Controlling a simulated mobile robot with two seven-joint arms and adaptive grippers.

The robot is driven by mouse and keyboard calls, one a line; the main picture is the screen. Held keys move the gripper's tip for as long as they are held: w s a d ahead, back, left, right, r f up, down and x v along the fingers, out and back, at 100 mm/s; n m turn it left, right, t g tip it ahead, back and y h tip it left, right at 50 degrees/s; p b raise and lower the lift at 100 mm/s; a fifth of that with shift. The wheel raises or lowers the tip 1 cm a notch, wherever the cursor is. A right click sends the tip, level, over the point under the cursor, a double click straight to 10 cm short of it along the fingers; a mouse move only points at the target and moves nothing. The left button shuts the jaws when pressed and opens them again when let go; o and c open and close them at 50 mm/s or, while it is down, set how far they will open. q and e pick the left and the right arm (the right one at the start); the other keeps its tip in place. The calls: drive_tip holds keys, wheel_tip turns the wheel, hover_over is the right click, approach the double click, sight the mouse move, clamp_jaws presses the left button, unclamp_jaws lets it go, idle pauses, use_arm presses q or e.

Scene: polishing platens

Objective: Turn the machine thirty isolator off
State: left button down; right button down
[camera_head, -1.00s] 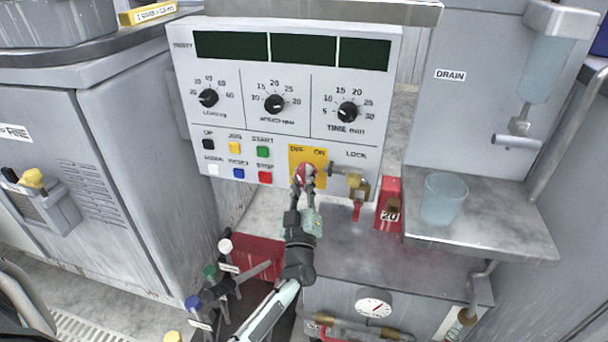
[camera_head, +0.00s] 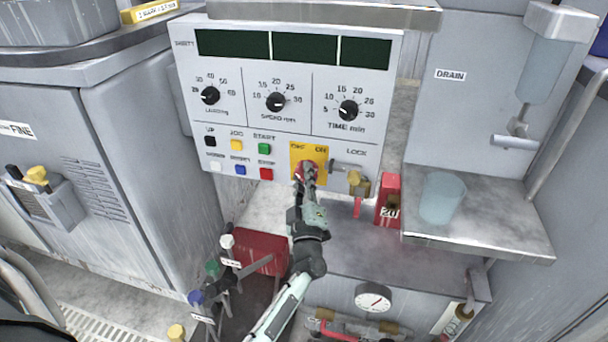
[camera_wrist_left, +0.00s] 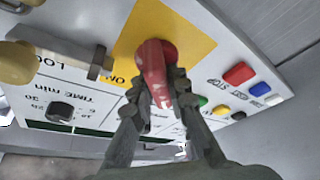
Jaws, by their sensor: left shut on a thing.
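The isolator is a red handle (camera_head: 309,167) on a yellow plate (camera_head: 297,166) marked OFF on the left and ON on the right, low on the machine's front panel. My left gripper (camera_head: 307,182) reaches up from below and is shut on the red handle. In the left wrist view the panel appears upside down; the two fingers (camera_wrist_left: 158,100) flank the red handle (camera_wrist_left: 155,62), and the ON word shows on the yellow plate (camera_wrist_left: 190,35). OFF is hidden there. The handle's exact angle is hard to tell. My right gripper is not in view.
A brass padlock (camera_head: 357,184) hangs by the LOCK label, right of the plate. A red block marked 20 (camera_head: 389,198) and a cup (camera_head: 440,198) stand further right. Coloured buttons (camera_head: 237,145) are left of the plate. Levers (camera_head: 213,270) with coloured knobs stand below left.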

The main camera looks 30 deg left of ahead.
use_arm(q)
drive_tip(key=shift+f, duration=0.1)
drive_tip(key=c, duration=1.5)
unclamp_jaws()
drive_tip(key=shift+s, duration=0.1)
